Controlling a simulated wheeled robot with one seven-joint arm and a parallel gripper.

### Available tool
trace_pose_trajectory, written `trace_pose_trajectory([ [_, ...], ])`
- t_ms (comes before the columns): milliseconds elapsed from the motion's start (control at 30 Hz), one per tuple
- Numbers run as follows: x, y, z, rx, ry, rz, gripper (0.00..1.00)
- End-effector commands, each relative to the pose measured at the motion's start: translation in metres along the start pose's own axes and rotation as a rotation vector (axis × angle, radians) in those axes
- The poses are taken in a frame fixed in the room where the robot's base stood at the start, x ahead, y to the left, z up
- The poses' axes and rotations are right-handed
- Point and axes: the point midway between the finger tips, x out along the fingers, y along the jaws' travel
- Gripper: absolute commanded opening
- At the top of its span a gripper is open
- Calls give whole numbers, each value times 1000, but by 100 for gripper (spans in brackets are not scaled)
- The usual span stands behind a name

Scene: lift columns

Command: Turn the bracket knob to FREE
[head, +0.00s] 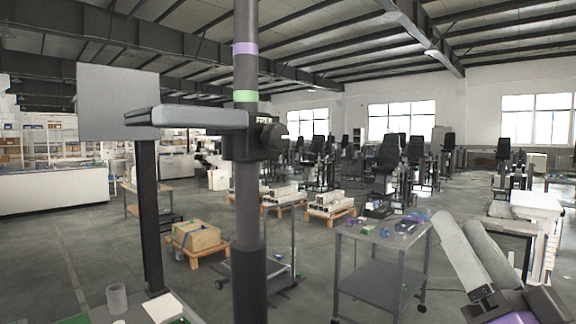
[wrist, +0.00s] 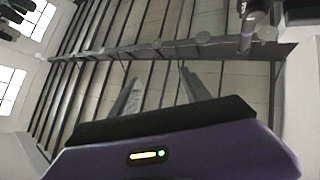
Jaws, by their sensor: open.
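A dark upright column (head: 247,200) stands close in front of me in the head view, with a purple band and a green band above the bracket. The black bracket (head: 238,145) clamps around the column and carries a flat grey arm (head: 187,116) to the left. The black round knob (head: 272,137) is on the bracket's right side, beneath small white lettering; its setting is too small to read surely. My gripper (wrist: 156,78) is open and empty in the wrist view, its fingers apart against the ceiling. It touches nothing visible. The knob cannot be made out in the wrist view.
A grey wheeled cart (head: 380,243) with small parts stands right of the column. A grey panel (head: 118,102) on a dark post stands at left. A light surface with a grey cup (head: 116,298) lies at the bottom left. Floor shows between the column and the cart.

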Motion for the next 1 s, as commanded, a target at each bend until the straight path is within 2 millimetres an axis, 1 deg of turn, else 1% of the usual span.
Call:
trace_pose_trajectory([
  [33, 19, -12, -14, 1, -2, -45, 55],
  [100, 40, -27, -25, 10, -22, -101, 55],
  [167, 57, -42, -34, 17, -46, -152, 55],
  [200, 67, -52, -39, 20, -66, -184, 55],
  [267, 81, -69, -47, 21, -101, -233, 55],
  [400, 107, -109, -57, 18, -213, -344, 55],
  [500, 118, -138, -58, 8, -322, -414, 55],
  [600, 122, -162, -51, -2, -450, -467, 55],
  [700, 118, -180, -40, -6, -585, -501, 55],
  [833, 105, -187, -20, 9, -744, -512, 55],
  [900, 100, -188, -14, 19, -786, -509, 55],
  [1000, 101, -190, -8, 27, -807, -507, 55],
])
